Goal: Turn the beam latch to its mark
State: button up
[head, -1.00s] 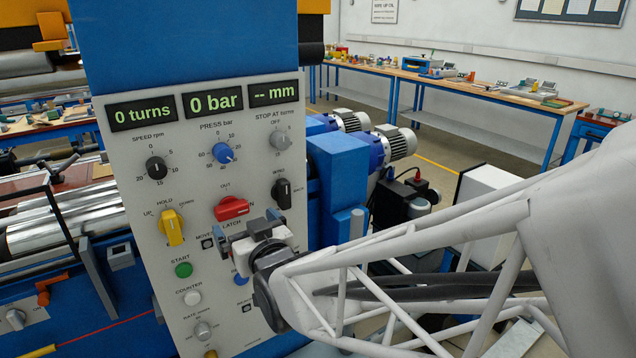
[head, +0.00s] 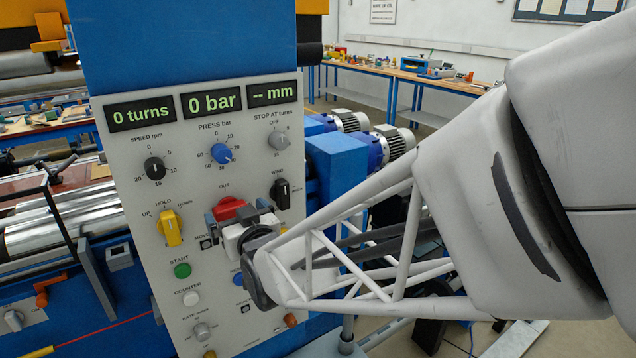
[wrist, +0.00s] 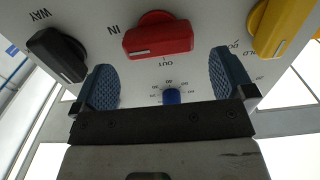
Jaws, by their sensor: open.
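The beam latch is a red knob (head: 229,206) on the grey control panel, with OUT above it. My gripper (head: 238,212) is just in front of it and hides its lower part and the LATCH label. In the wrist view, which shows the panel upside down, the red knob (wrist: 158,38) lies roughly level, with a white line near its left end, on the side of the IN label. OUT reads below it. My gripper (wrist: 165,80) is open and empty, with blue pads apart. The knob is beyond the fingertips, between them sideways; no touch is visible.
A black knob (wrist: 57,54) and a yellow knob (wrist: 271,27) flank the latch in the wrist view. A blue press knob (head: 222,153) sits above it, and a green button (head: 182,270) below left. The displays (head: 210,103) read 0 turns, 0 bar and -- mm.

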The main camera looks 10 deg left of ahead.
aim_at(233, 209)
jog(key=shift+x, duration=1.65)
jog(key=c, duration=0.9)
